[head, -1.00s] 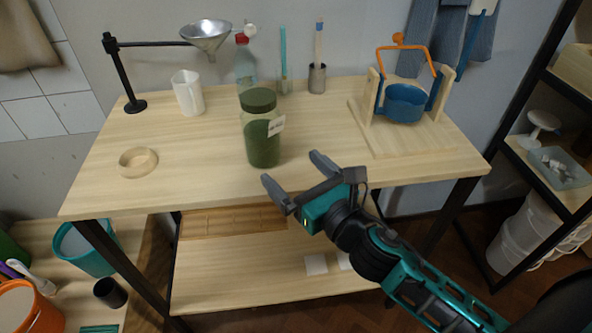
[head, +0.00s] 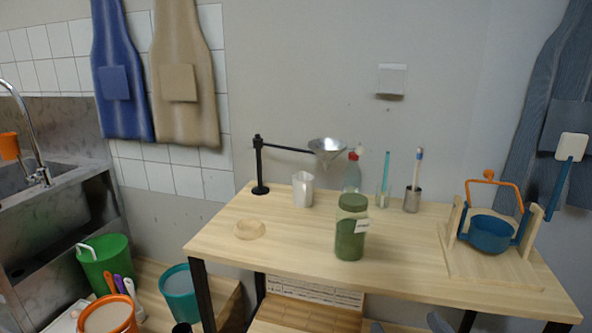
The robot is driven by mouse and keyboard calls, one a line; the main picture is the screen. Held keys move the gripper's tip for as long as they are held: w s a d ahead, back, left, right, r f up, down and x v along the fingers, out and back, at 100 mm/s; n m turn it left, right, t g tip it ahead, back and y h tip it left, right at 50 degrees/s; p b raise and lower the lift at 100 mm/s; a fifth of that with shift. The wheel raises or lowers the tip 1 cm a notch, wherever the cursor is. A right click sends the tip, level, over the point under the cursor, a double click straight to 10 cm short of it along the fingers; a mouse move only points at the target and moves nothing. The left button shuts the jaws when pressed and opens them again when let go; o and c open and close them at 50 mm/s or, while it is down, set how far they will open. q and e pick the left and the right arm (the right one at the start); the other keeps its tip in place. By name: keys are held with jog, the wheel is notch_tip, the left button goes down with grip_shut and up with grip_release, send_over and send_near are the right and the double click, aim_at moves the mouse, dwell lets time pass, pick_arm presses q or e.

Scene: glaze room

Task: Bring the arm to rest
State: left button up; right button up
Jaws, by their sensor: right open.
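Only the tips of my right gripper (head: 407,325) show in the head view, at the bottom edge, below the front edge of the wooden table (head: 290,235). Its two grey fingers stand apart with nothing seen between them. The rest of that gripper and its arm are out of the picture. My left gripper is not in view.
A green jar (head: 350,228) stands near the table's front edge. Behind it are a white pitcher (head: 303,190), a funnel (head: 327,149) on a black stand and a bottle (head: 352,178). A blue pot (head: 490,234) hangs in a wooden frame at right. Buckets and a sink are at left.

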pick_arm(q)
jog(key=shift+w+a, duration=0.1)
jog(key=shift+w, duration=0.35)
pick_arm(e)
jog(key=s+f+m+g, duration=0.2)
jog(key=f+m, duration=0.4)
jog(key=m, duration=0.5)
jog(key=s+f+m+g+h, duration=0.1)
jog(key=s+f+m, duration=0.4)
jog(key=m, duration=0.7)
jog(key=s+f+m+g, duration=0.3)
jog(key=f+m, duration=0.6)
jog(key=m, duration=0.3)
jog(key=shift+s+a+g, duration=0.3)
jog(key=shift+s+g, duration=0.1)
jog(key=shift+s, duration=0.3)
